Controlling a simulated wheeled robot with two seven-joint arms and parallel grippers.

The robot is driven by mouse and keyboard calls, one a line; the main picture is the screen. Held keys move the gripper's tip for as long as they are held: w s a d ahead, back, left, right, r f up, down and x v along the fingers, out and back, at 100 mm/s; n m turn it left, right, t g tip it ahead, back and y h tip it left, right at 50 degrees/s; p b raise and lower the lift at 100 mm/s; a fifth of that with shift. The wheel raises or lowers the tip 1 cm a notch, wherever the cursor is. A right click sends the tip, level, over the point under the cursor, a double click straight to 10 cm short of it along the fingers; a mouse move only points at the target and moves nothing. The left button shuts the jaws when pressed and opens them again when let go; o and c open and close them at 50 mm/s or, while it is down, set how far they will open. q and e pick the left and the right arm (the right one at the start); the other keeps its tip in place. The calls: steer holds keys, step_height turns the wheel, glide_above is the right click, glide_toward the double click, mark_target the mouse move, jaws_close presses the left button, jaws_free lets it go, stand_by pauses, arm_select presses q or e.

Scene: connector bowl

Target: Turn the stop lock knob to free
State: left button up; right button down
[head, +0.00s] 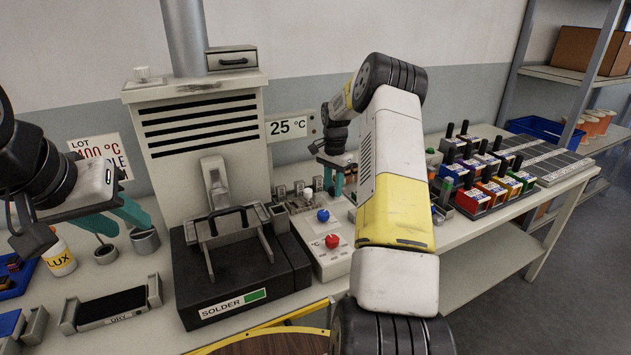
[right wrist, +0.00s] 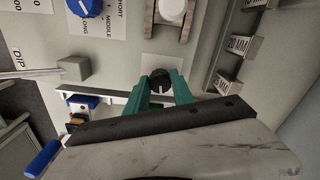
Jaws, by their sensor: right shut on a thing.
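A small round black knob (right wrist: 161,78) sits on a pale square plate in the right wrist view. The teal fingertips of my right gripper (right wrist: 161,88) are on its two sides and shut on it. A short pale mark shows on the knob, and no lettering is readable beside it. In the head view my right gripper (head: 332,177) is at the back of the control panel, right of the machine, and the knob is hidden there. My left gripper (head: 133,224) is open and empty at the left, above the bench near small metal cups.
The control panel (head: 322,256) carries a blue knob (head: 322,215) and a red knob (head: 332,241). A blue knob marked short, middle, long (right wrist: 87,7) shows in the wrist view. The solder machine (head: 228,310) stands to the left. Colored bins (head: 473,199) stand at the right.

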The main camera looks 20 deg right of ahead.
steer(key=n, duration=0.4)
steer(key=shift+n, duration=0.3)
steer(key=n, duration=0.3)
steer(key=shift+n, duration=0.3)
steer(key=n, duration=0.3)
steer(key=shift+n, duration=0.3)
steer(key=shift+d+n, duration=0.1)
steer(key=shift+n, duration=1.7)
steer(key=c, duration=1.1)
jaws_free()
